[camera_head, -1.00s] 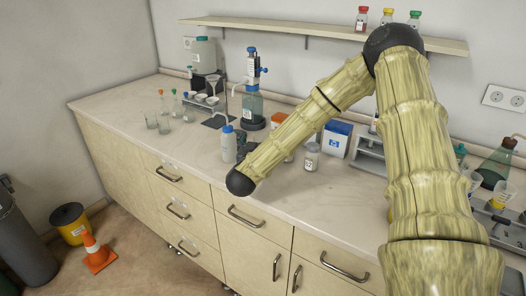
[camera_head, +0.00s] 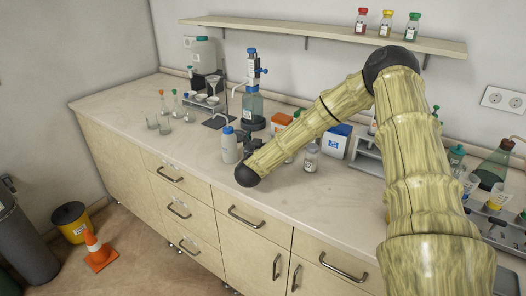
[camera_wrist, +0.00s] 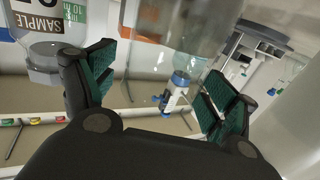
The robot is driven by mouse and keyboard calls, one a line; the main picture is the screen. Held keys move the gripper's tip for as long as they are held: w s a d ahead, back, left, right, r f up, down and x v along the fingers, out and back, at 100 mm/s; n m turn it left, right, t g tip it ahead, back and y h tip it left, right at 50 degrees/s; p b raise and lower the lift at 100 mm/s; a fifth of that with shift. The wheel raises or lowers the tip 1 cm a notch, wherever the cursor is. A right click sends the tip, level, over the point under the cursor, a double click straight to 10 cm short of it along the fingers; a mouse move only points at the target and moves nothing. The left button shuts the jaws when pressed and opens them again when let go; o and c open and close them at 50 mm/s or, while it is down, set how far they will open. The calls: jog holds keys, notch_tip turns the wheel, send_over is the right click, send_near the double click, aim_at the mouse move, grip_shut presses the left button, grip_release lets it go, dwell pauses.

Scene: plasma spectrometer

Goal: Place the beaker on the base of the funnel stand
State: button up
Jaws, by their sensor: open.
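The funnel stand (camera_head: 223,92) is at the back left of the bench, with its dark base (camera_head: 216,122) on the bench top. My gripper (camera_wrist: 155,88) is open in the wrist view, which looks upside down. A clear glass vessel (camera_wrist: 195,28), which looks like the beaker, shows between and beyond the two green-padded fingers. I cannot tell its distance or whether it touches them. In the head view my forearm hides most of the gripper and this vessel. Small glass beakers (camera_head: 164,125) also stand at the bench's left.
A wash bottle (camera_head: 229,146) stands just left of my arm, and a blue-topped dispenser bottle (camera_head: 252,108) stands behind. A labelled sample jar (camera_head: 311,158) is to the right; a similar sample jar (camera_wrist: 45,30) shows in the wrist view. Bare bench (camera_head: 195,148) lies left of the wash bottle.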

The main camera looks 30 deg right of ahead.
jog(key=c, duration=1.8)
jog(key=shift+o, duration=0.2)
jog(key=shift+w+r, duration=0.1)
jog(key=shift+r, duration=0.05)
jog(key=shift+r, duration=0.45)
jog(key=s+a+r+b, duration=0.1)
jog(key=s+a, duration=0.2)
jog(key=a, duration=0.1)
jog(key=s+a+r+b, duration=0.1)
jog(key=s+a, duration=0.2)
jog(key=a, duration=0.1)
jog(key=s+a+r+b, duration=0.1)
jog(key=s+a+r, duration=0.1)
jog(key=s+a, duration=0.1)
jog(key=shift+s+a+b, duration=0.35)
jog(key=shift+a, duration=0.55)
